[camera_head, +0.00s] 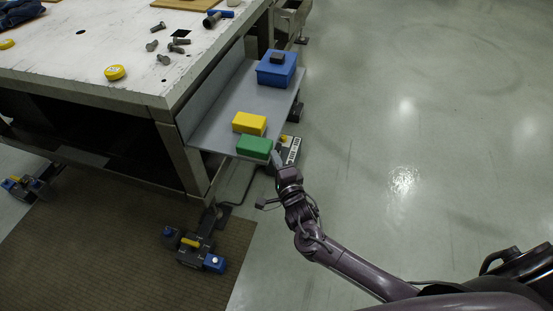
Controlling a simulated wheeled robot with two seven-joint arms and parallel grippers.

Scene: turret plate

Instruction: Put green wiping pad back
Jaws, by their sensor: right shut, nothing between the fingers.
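The green wiping pad (254,147) lies on the near end of a grey side shelf (219,127) fixed to the workbench. A yellow pad (250,123) lies just behind it on the same shelf. My right gripper (276,157) is at the shelf's near right corner, right beside the green pad's right end. It is shut and holds nothing. Whether its fingertips touch the pad cannot be told. My left gripper is out of view.
A blue box (277,67) with a dark block on top stands at the shelf's far end. The white workbench top (120,50) holds bolts and a yellow tape roll (115,72). A device with a striped label (291,149) sits below the shelf edge. Open floor lies to the right.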

